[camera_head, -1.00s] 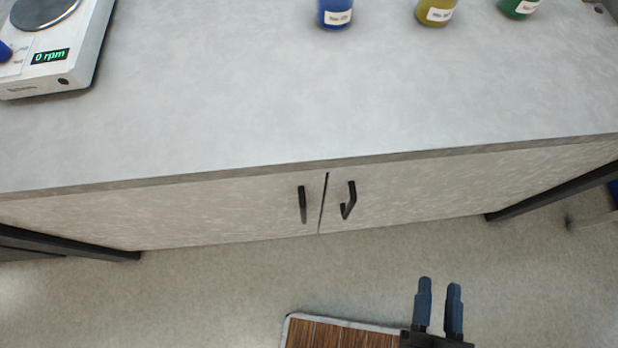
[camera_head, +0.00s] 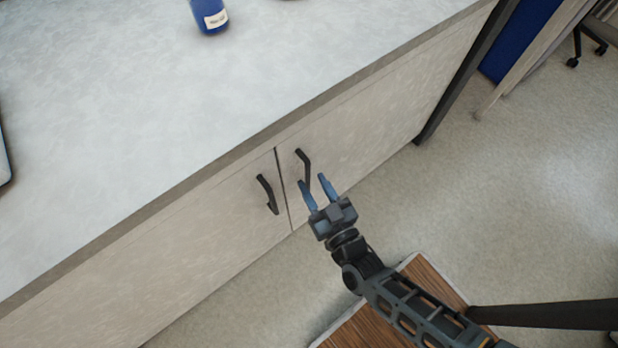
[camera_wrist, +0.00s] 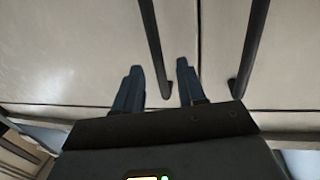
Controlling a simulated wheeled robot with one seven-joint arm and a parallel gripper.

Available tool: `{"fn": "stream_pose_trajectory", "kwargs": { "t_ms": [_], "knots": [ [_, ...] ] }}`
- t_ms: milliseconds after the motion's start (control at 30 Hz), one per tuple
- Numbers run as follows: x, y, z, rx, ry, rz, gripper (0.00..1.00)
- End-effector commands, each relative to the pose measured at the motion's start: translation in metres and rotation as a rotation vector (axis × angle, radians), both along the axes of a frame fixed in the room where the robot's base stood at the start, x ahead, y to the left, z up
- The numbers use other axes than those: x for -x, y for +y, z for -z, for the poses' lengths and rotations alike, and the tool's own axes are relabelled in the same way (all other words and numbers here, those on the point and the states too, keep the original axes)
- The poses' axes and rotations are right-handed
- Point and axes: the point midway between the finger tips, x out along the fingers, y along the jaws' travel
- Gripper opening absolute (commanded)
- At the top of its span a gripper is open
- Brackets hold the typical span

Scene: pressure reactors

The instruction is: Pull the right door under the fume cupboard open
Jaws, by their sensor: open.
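The right door (camera_head: 375,115) of the pale cabinet under the worktop is shut, level with the left door (camera_head: 215,240). Its black bar handle (camera_head: 301,158) stands just right of the seam. The left door's black handle (camera_head: 265,190) is left of the seam. My gripper (camera_head: 312,181) is open and empty, with its blue-grey fingers at the lower end of the right handle. In the wrist view, a black handle (camera_wrist: 152,35) shows between the two fingers of my gripper (camera_wrist: 159,72); I cannot tell its depth from them. The second handle (camera_wrist: 250,45) is farther right.
The grey worktop (camera_head: 130,120) overhangs the doors, with a blue bottle (camera_head: 209,15) on it. A dark leg (camera_head: 465,75) stands at the cabinet's right end. Open floor (camera_head: 530,200) lies to the right.

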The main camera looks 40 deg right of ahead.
Motion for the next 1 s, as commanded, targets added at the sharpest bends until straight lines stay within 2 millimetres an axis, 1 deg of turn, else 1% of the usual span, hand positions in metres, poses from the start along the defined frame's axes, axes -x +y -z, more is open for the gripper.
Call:
{"fn": "stream_pose_trajectory", "kwargs": {
  "t_ms": [33, 100, 200, 300, 533, 933, 1000],
  "knots": [
    [-0.007, -0.001, 0.0, 0.0, 0.0, 0.0, 0.4],
    [-0.014, -0.003, 0.0, 0.001, 0.0, -0.001, 0.4],
    [-0.021, -0.004, 0.0, 0.001, 0.0, 0.0, 0.4],
    [-0.024, -0.005, 0.0, 0.001, 0.0, 0.0, 0.4],
    [-0.024, -0.005, 0.0, 0.0, 0.001, -0.001, 0.4],
    [-0.024, -0.005, 0.0, 0.0, 0.001, -0.001, 0.02],
    [-0.024, -0.005, 0.0, 0.0, 0.001, -0.001, 0.0]
  ]
}}
